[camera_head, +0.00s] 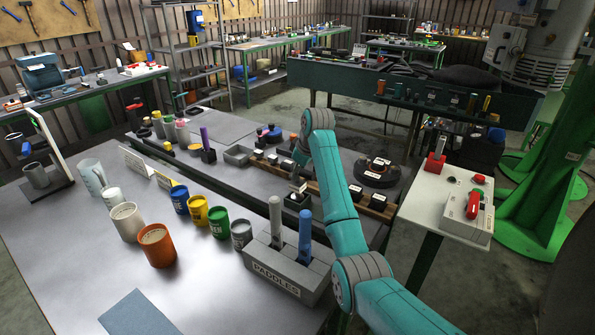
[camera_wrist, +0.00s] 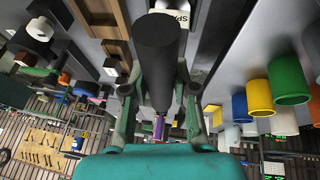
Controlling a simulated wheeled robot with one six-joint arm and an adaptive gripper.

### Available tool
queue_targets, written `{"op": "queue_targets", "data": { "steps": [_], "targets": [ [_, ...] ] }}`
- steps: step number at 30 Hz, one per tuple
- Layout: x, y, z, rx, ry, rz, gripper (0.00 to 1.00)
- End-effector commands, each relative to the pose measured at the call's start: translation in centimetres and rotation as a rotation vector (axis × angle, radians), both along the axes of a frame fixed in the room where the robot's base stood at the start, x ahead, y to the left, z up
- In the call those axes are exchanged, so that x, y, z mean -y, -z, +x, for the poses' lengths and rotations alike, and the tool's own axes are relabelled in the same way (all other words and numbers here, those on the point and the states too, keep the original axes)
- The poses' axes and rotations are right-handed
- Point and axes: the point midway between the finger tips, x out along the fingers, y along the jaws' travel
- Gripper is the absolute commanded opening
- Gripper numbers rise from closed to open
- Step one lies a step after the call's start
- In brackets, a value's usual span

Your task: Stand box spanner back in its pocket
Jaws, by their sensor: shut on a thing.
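My gripper (camera_wrist: 160,98) is shut on the box spanner (camera_wrist: 157,55), a dark, round bar that runs up the middle of the wrist view. The spanner's wide end is at the top of that view, and its narrower length passes between my fingers. A white label reading "SPA" (camera_wrist: 175,13) shows just beyond the wide end, partly cut off by the frame and the spanner. The pocket's opening cannot be made out, and I cannot tell if the spanner touches it. In the head view my arm covers much of the area around my gripper.
In the head view, a grey paddles block (camera_head: 286,272) holds two upright paddles. Yellow (camera_head: 197,211), green (camera_head: 218,222) and blue (camera_head: 180,200) cans stand left of it.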

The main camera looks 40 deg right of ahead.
Motion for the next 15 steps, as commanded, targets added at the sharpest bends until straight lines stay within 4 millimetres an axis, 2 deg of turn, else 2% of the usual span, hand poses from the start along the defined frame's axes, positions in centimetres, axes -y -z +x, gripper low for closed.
{"op": "queue_targets", "data": {
  "steps": [1,2,4,5,15],
  "targets": [
    [0.0,0.05,0.02,0.001,0.0,-0.001,0.0],
    [-0.01,0.17,-0.02,-0.001,0.0,0.001,0.32],
    [-0.01,0.16,-0.01,-0.001,0.0,0.001,0.5],
    [-0.01,0.16,-0.01,-0.001,0.0,0.001,0.52],
    [0.0,-0.11,0.0,0.0,0.0,0.0,0.52]
  ]
}}
